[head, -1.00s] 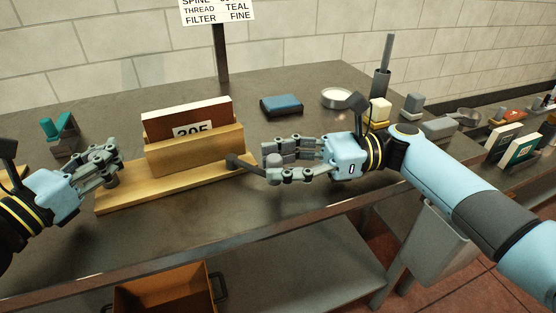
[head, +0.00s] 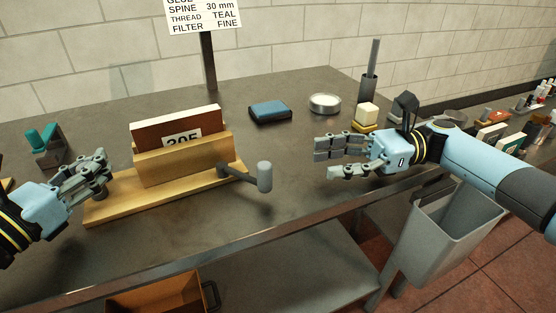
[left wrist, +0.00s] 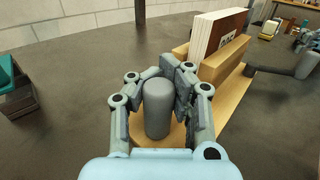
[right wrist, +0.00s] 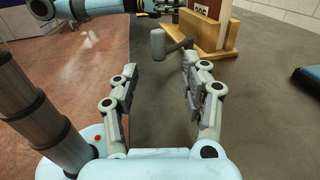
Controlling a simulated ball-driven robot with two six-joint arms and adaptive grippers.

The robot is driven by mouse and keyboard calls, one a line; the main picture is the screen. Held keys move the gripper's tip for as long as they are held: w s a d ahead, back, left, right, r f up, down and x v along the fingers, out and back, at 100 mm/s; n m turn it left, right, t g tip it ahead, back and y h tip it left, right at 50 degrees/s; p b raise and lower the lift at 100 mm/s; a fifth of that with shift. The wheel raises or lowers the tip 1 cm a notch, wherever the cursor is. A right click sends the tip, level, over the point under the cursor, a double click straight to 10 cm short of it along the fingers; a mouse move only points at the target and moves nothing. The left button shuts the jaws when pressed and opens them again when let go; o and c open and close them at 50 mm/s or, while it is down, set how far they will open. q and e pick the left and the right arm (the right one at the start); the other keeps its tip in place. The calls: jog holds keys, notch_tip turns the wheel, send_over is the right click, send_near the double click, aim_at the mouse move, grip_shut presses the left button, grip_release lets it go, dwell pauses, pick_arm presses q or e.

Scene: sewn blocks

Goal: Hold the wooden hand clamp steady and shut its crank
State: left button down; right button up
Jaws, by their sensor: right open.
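The wooden hand clamp (head: 150,198) stands on the grey table with a brown book block labelled 305 (head: 170,125) upright between its boards. Its crank (head: 264,176), a dark arm with a grey cylindrical knob, sticks out at the clamp's right end; it also shows in the right wrist view (right wrist: 158,42). My left gripper (head: 104,181) is at the clamp's left end, its fingers closed around a grey upright post (left wrist: 157,105) on the base. My right gripper (head: 338,160) is open and empty, to the right of the crank knob and apart from it.
A blue block (head: 270,112), a round metal tin (head: 325,103) and a cream block (head: 366,115) stand behind. A teal-topped stand (head: 44,143) is at the left. A grey bin (head: 450,235) hangs at the front right. The table between crank and right gripper is clear.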

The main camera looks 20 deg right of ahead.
jog(key=shift+d, duration=0.5)
